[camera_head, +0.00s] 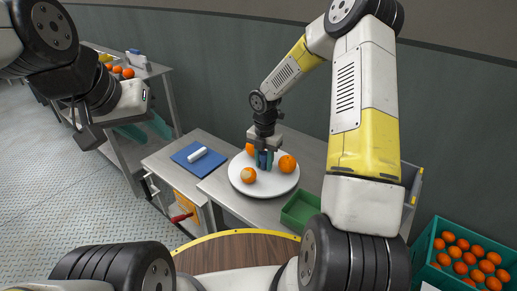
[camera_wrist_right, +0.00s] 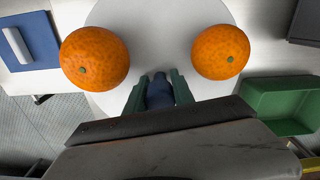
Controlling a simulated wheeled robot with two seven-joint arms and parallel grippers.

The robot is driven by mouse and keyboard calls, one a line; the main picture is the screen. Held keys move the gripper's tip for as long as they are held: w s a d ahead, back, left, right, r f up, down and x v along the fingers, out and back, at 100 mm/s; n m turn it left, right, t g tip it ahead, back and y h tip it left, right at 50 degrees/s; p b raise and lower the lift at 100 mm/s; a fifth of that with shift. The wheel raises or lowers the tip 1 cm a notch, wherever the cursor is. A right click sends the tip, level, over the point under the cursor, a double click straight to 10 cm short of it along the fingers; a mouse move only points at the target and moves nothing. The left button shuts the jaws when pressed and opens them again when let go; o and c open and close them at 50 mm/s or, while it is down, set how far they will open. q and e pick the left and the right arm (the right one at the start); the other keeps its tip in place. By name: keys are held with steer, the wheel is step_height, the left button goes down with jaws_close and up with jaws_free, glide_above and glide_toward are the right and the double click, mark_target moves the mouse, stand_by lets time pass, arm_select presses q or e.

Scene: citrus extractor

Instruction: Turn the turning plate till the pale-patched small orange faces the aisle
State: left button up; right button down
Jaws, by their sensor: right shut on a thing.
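The turning plate (camera_head: 264,194) is a white disc on the grey bench, with three oranges on it. The front-left orange (camera_head: 248,175) seems to show a small pale spot, too small to be sure. Another orange (camera_head: 287,164) sits at the right, and a third (camera_head: 250,149) at the back is partly hidden. My right gripper (camera_head: 264,158) is over the plate's middle, shut on a blue knob (camera_wrist_right: 160,92). In the right wrist view, one orange (camera_wrist_right: 95,57) is left of the fingers and one (camera_wrist_right: 220,52) right.
A blue mat (camera_head: 188,161) with a white object (camera_head: 198,155) lies left of the plate. A green tray (camera_head: 299,211) sits close at its right. A crate of oranges (camera_head: 432,240) stands far right. The open floor (camera_head: 60,180) is at the left.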

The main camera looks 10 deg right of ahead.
mark_target(264, 153)
steer(key=shift+w+r+n, duration=0.1)
steer(key=shift+w+n, duration=0.05)
steer(key=shift+n, duration=0.15)
stand_by(0.4)
steer(key=c, duration=1.1)
jaws_free()
step_height(264, 153, up, 8)
steer(key=shift+f, duration=0.1)
